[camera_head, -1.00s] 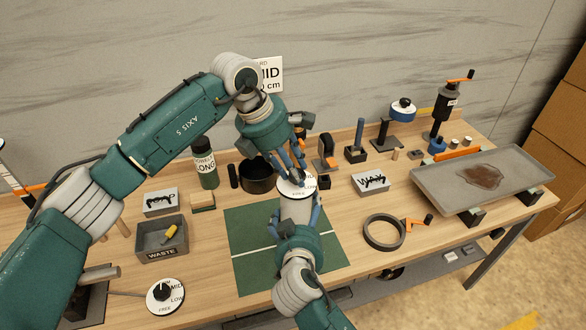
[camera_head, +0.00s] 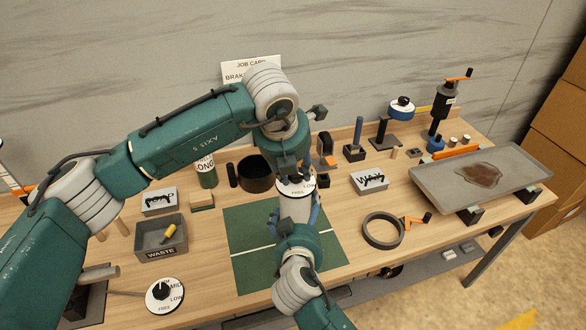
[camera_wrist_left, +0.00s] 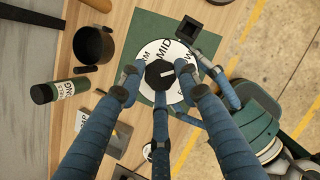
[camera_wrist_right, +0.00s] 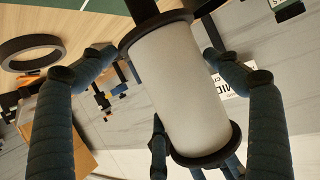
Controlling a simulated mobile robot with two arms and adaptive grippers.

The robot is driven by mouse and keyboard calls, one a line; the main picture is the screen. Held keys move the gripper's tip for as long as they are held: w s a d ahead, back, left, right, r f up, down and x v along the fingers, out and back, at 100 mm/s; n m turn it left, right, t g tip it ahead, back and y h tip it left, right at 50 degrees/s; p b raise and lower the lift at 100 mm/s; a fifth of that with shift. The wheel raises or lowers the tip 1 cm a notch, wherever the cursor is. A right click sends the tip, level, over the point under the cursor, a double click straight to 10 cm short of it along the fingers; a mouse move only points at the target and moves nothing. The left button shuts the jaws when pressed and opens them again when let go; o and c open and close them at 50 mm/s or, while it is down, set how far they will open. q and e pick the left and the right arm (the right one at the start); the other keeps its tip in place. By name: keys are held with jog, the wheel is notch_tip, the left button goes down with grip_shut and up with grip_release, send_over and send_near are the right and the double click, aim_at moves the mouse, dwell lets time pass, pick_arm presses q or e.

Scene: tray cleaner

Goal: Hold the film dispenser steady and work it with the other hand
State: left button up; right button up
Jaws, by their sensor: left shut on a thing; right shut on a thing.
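The film dispenser (camera_head: 295,211) is a pale upright cylinder on the green mat (camera_head: 252,279). It fills the middle of the right wrist view (camera_wrist_right: 182,90), with dark rims at both ends. My right gripper (camera_head: 297,222) is shut around its body from the front. My left gripper (camera_head: 295,180) reaches down from above and is shut on the black knob (camera_wrist_left: 159,74) at the dispenser's top. A white line marks the knob. The white dial disc (camera_wrist_left: 150,52) around it carries lettering including MID, partly hidden by my fingers.
A second dial (camera_head: 165,297) lies at the front left, near the waste bin (camera_head: 162,254). A black pot (camera_head: 256,175) and green bottle (camera_head: 206,174) stand behind. A grey ring (camera_head: 384,231) and stained tray (camera_head: 482,178) are on the right.

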pick_arm(q)
jog(key=n, duration=0.1)
jog(key=n+y, duration=0.1)
jog(key=n, duration=0.1)
jog(key=shift+s+d+n, duration=0.1)
jog(key=shift+d+n, duration=0.2)
jog(key=shift+d, duration=0.05)
jog(key=n+y, duration=0.2)
jog(key=n, duration=0.1)
jog(key=shift+d+n, duration=0.15)
jog(key=shift+n, duration=0.15)
pick_arm(e)
jog(key=shift+a+r, duration=0.1)
pick_arm(q)
jog(key=n, duration=0.1)
jog(key=n+y, duration=0.1)
jog(key=n, duration=0.1)
jog(key=shift+w+d+r+n, duration=0.1)
jog(key=shift+w+n, duration=0.1)
jog(key=shift+n, duration=0.1)
jog(key=shift+w+d+n+g+y, duration=0.15)
jog(key=shift+n+g+y, duration=0.45)
jog(key=shift+n, duration=1)
pick_arm(e)
jog(key=shift+a, duration=0.1)
pick_arm(q)
jog(key=o, duration=1.1)
